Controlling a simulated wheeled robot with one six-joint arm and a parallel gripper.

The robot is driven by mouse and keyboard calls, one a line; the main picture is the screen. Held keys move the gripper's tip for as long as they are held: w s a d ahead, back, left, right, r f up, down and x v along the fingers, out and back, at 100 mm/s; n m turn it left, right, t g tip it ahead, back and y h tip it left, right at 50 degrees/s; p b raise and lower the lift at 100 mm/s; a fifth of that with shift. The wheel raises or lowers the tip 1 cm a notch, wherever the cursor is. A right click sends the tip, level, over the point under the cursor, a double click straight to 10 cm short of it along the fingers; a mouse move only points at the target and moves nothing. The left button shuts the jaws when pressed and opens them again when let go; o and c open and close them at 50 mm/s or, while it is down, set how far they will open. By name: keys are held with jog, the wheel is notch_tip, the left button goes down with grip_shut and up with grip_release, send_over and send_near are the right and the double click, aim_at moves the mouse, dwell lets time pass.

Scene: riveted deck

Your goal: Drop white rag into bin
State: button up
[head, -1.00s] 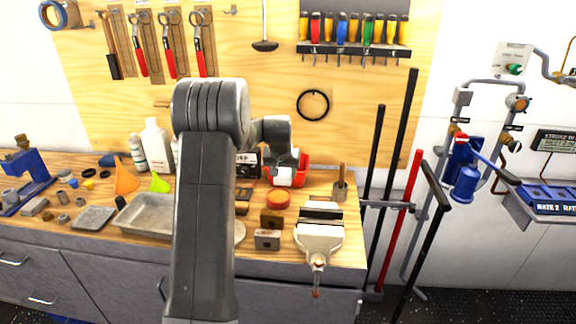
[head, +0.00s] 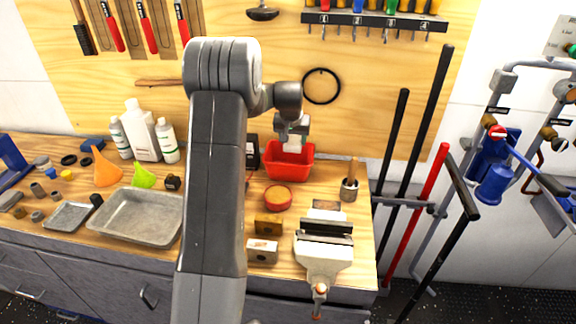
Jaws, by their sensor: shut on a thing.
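My gripper (head: 292,138) is above the red bin (head: 289,166) at the back of the workbench, with my arm reaching in from the front. A small white thing, which looks like the white rag (head: 293,145), is between its fingertips, over the bin's opening. The gripper is shut on it. The rag's lower part meets the bin's back rim in the picture; I cannot tell whether it touches. The fingers are small and partly hidden by the wrist.
A bench vise (head: 322,260) stands at the front right. A round orange-topped tin (head: 279,197) and a cup with a wooden handle (head: 349,189) are near the bin. White bottles (head: 142,130) and a metal tray (head: 133,217) are left of my arm.

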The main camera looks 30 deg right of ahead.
jog(key=shift+f+b, duration=0.85)
jog(key=shift+f, duration=1.15)
jog(key=o, duration=1.1)
jog(key=shift+r, duration=0.15)
jog(key=b+v, duration=0.2)
jog(key=v, duration=1.1)
jog(key=shift+r, duration=0.3)
